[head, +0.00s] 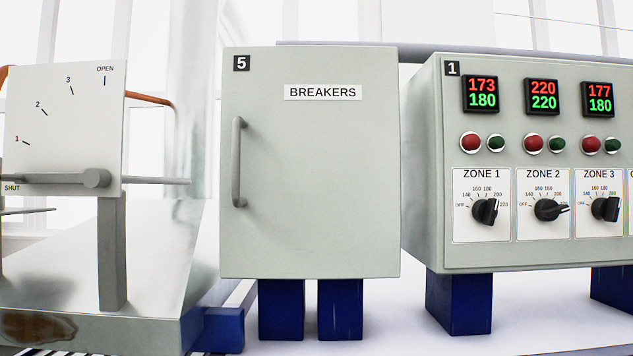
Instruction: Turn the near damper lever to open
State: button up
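The near damper lever (55,178) is a grey bar on a round hub in front of a white dial plate (75,130), at the left of the head view. The bar lies about level, pointing left from the hub toward the SHUT mark. The plate also has marks 1, 2 and 3 and an OPEN mark at its top right. A grey post (112,250) stands below the plate. The lever's left end runs close to the picture's left edge. My gripper is not in view.
A closed breaker cabinet (315,190) with a vertical handle stands in the middle. A control panel (530,250) with zone knobs, displays and buttons is at the right. Both stand on blue legs. Thin grey rods (160,181) and an orange pipe (152,99) show near the dial plate.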

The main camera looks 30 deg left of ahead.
aim_at(92, 178)
jog(key=u, duration=1.95)
jog(key=j+u, duration=0.15)
jog(key=u, duration=0.2)
jog(key=k, duration=0.05)
